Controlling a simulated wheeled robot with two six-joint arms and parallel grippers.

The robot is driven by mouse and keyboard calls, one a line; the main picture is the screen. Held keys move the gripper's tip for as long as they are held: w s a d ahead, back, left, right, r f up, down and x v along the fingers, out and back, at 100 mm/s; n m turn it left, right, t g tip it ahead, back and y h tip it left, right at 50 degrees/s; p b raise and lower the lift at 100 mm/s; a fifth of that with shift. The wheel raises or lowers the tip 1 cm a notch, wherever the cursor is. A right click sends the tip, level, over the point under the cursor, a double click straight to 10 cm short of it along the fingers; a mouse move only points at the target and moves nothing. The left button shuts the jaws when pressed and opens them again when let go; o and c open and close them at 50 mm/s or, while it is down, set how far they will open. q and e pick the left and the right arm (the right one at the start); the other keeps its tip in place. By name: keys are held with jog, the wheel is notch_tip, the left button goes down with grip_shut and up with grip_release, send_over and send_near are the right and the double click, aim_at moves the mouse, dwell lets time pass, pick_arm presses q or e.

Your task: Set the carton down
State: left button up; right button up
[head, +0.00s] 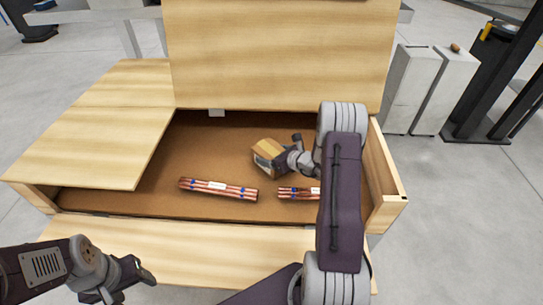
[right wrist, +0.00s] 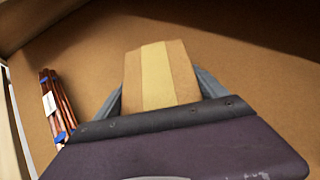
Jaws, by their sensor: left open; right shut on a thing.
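The carton (head: 266,147) is a small brown box with a lighter tape stripe. It also shows in the right wrist view (right wrist: 160,75), between the two fingers. My right gripper (head: 269,160) is shut on the carton inside the large open wooden box (head: 205,135). I cannot tell whether the carton touches the box floor. My left gripper (head: 122,287) is open and empty, in front of the wooden box at the lower left.
A bundle of copper tubes (head: 218,189) lies on the box floor. A second bundle (head: 298,193) lies to its right, partly hidden by my right arm; one bundle shows in the right wrist view (right wrist: 56,105). The box floor left of the carton is clear. An open flap (head: 280,55) stands at the back.

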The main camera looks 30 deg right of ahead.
jog(key=shift+f, duration=0.15)
jog(key=o, duration=1.6)
jog(key=shift+o, duration=0.2)
jog(key=shift+r, duration=0.3)
jog(key=p+v, duration=0.3)
jog(key=v, duration=0.9)
jog(key=s+a+n+g+y, duration=0.25)
jog(key=a+n, duration=0.25)
jog(key=a, duration=0.3)
jog(key=s+a+n+g+y, duration=0.2)
jog(key=s+a+n+g, duration=0.1)
jog(key=a+n, duration=0.4)
jog(key=s+a+n+g+h, duration=0.1)
jog(key=s+n, duration=0.4)
jog(key=n, duration=0.5)
jog(key=s+a+r+n+g+h, duration=0.1)
jog(key=s+n+g+h, duration=0.3)
jog(key=n, duration=0.7)
jog(key=shift+s+a+r+h, duration=0.2)
jog(key=shift+s+a+h, duration=0.4)
jog(key=shift+h, duration=0.45)
